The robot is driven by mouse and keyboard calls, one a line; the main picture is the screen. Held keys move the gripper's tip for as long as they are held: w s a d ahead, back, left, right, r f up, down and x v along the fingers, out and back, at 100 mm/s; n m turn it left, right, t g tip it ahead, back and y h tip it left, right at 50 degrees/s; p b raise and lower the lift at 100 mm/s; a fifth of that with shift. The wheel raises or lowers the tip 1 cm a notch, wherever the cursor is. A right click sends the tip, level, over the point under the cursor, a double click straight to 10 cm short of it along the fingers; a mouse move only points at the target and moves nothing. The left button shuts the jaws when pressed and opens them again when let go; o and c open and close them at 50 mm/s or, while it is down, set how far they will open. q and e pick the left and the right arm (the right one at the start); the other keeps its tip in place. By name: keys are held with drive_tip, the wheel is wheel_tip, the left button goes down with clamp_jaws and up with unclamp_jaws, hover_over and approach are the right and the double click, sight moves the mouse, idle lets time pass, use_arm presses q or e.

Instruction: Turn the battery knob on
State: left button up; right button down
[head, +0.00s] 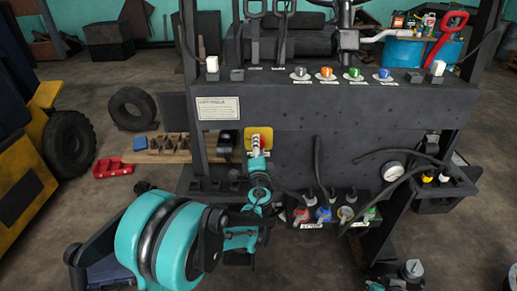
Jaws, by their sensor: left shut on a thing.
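The battery knob sits on a yellow plate (264,134) on the left part of the forklift's dark front panel. My left arm reaches in from the lower left. My left gripper (256,147) is at the plate, shut on the knob, with pale finger pads against it. The fingers cover most of the knob, so its turn position cannot be read. Part of my right arm shows at the bottom edge, right of the middle; its gripper fingers do not show.
Above is a ledge with white, orange, green and blue knobs (327,73). Below right are several coloured connectors (323,214) with black cables and a gauge (391,171).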

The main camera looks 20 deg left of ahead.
use_arm(q)
drive_tip(key=shift+m, duration=2.2)
drive_tip(key=o, duration=1.2)
drive_tip(key=shift+c, duration=0.2)
drive_tip(key=v, duration=1.2)
